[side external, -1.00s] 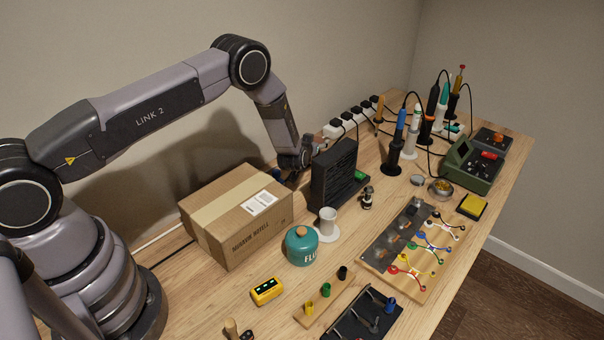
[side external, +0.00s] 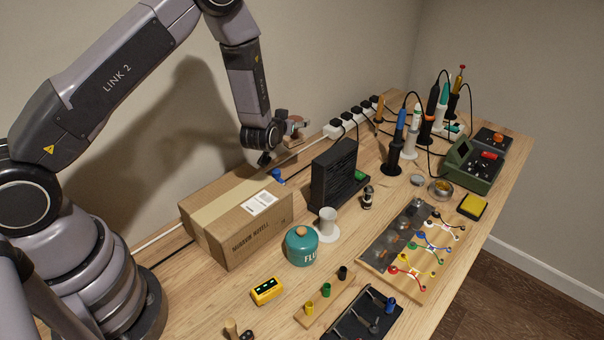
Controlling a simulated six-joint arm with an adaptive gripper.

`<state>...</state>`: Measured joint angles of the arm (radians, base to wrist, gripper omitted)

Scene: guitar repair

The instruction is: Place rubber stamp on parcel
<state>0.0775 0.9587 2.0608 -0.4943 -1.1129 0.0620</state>
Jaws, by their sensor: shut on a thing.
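The parcel (side external: 225,242) is a brown cardboard box with pale tape and a white label on top. It stands against the wall side of the bench, and its top is clear. My gripper (side external: 285,128) is in the air above and behind the parcel's far right corner. It is shut on a small brown wooden thing, which looks like the rubber stamp (side external: 294,126). The stamp is clear of the bench and apart from the parcel. Its lower face and the exact grip are too small to make out.
A black fume extractor (side external: 334,178) stands just right of the parcel. A small blue thing (side external: 277,175) shows behind the parcel. A white power strip (side external: 350,121) runs along the wall. A teal flux jar (side external: 301,246) and white spool (side external: 327,223) stand in front.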

